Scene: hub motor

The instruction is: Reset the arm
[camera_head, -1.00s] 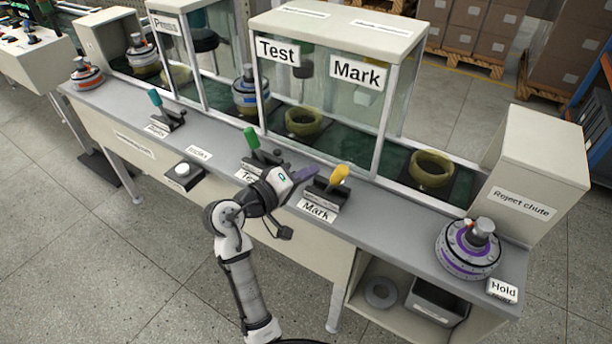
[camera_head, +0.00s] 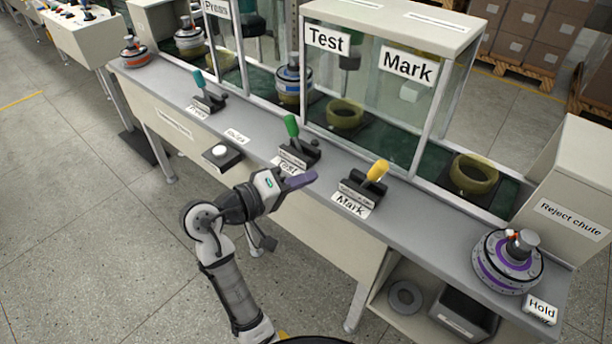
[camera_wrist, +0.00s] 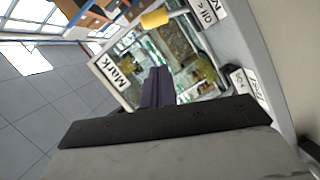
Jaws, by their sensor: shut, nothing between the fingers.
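My gripper (camera_head: 300,181) has purple fingers and is shut with nothing between them. In the head view it is in front of the bench's front edge, below the green Test lever (camera_head: 292,128) and left of the yellow Mark lever (camera_head: 376,171), touching neither. In the wrist view the closed fingers (camera_wrist: 158,86) point toward the glass booth, with the yellow lever handle (camera_wrist: 155,19) beyond them. My arm is bent, reaching up from the bottom of the head view.
A teal lever (camera_head: 200,82) and a white button (camera_head: 220,151) are on the bench (camera_head: 330,170) to the left. A purple-ringed hub motor (camera_head: 507,262) sits at the right by the Hold label (camera_head: 541,308). Open floor (camera_head: 90,220) lies front left.

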